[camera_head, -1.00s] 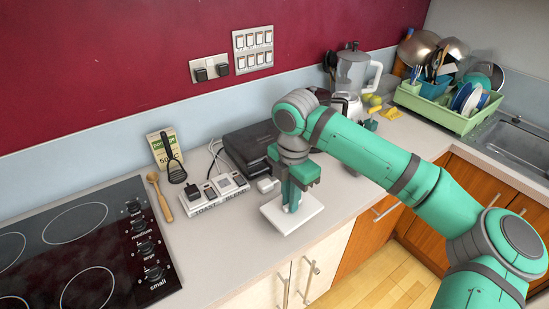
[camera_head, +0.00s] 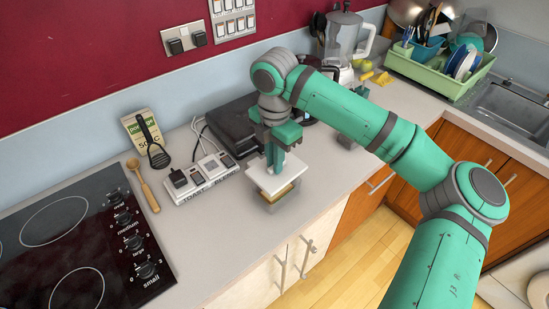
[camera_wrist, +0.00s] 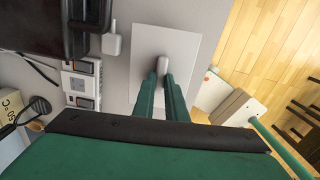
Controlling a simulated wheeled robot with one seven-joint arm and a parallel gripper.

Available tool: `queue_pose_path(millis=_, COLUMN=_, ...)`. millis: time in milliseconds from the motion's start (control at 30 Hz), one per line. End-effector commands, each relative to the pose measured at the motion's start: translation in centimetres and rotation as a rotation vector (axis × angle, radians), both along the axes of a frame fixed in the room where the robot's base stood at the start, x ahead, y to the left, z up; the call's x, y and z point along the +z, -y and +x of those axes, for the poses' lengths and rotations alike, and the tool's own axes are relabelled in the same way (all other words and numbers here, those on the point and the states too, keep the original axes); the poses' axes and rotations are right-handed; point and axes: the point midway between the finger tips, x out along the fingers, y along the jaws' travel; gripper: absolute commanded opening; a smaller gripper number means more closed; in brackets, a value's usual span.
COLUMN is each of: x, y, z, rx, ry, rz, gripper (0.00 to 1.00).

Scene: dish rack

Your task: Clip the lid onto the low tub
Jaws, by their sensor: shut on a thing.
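The white, flat, rectangular lid (camera_head: 262,180) is held level by my gripper (camera_head: 275,165). My gripper's fingers are shut on the lid's small raised handle, which shows in the wrist view (camera_wrist: 163,64) between the fingertips (camera_wrist: 161,80). The low tub (camera_head: 286,199) stands on the counter under the lid, partly hidden by it. Its front corner and a tan-yellow patch show. The lid looks a little above the tub's rim and roughly over it; exact alignment cannot be told. In the wrist view the lid (camera_wrist: 178,38) covers the tub.
A toaster-and-blender switch panel (camera_head: 207,178) and a black appliance (camera_head: 232,122) stand left of and behind the tub. The cooker hob (camera_head: 75,230) is at the left. A blender (camera_head: 343,40) and green dish rack (camera_head: 430,77) stand at the back right.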

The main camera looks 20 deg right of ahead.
Motion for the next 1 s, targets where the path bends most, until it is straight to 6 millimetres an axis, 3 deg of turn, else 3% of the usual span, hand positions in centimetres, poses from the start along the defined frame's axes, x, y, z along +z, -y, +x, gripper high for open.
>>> queue_pose_path(millis=433, x=-3.8, y=0.0, z=0.0, rx=0.000, ry=-0.001, rz=0.000, gripper=0.00)
queue_pose_path(millis=1000, x=-4.3, y=0.0, z=0.0, rx=0.000, ry=0.000, rz=0.000, gripper=0.00)
